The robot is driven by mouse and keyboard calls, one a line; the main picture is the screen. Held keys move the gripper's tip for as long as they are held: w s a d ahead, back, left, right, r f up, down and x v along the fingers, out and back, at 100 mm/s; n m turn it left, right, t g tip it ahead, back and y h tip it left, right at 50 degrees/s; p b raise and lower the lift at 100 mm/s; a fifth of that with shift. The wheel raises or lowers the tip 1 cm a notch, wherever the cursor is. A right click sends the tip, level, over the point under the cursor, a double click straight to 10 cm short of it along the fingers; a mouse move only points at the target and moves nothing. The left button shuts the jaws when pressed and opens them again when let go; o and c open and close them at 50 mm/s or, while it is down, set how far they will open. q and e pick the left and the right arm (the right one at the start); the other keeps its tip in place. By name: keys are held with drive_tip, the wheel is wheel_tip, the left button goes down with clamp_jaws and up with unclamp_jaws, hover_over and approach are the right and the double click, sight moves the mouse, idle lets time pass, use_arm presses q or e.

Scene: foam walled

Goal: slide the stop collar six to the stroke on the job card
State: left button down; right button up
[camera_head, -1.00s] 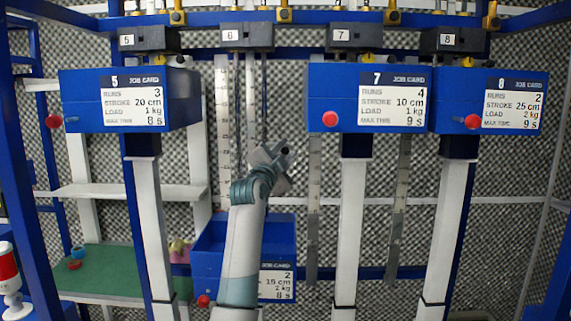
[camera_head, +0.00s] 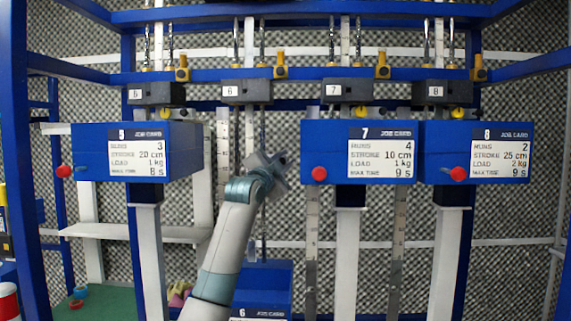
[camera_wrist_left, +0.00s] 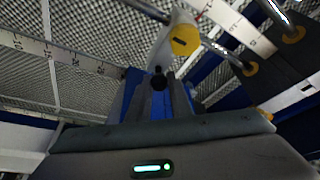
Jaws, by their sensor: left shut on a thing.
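My left gripper (camera_head: 268,168) is in front of the rods below the dark unit six (camera_head: 246,92), just right of its white scale (camera_head: 222,150). It is shut. Stop collar six is hidden by it in the head view. In the left wrist view, a small dark knob (camera_wrist_left: 159,80) shows beyond the grey gripper body. The blue box six (camera_head: 263,276) is low in the head view; its job card (camera_head: 262,312) shows only the heading, the rest cut off by the frame. My right gripper is not in view.
Blue boxes five (camera_head: 190,140), seven (camera_head: 333,133) and eight (camera_head: 432,133) carry job cards and stand either side of my arm. Silver rods and a yellow-faced part (camera_wrist_left: 186,40) are close in the left wrist view. A blue rail (camera_head: 330,76) crosses above.

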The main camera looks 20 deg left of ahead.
use_arm(q)
drive_tip(key=c, duration=1.6)
unclamp_jaws()
drive_tip(key=shift+a+f, duration=0.1)
drive_tip(key=shift+a, duration=0.45)
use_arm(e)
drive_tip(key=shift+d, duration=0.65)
use_arm(q)
drive_tip(key=shift+d, duration=0.15)
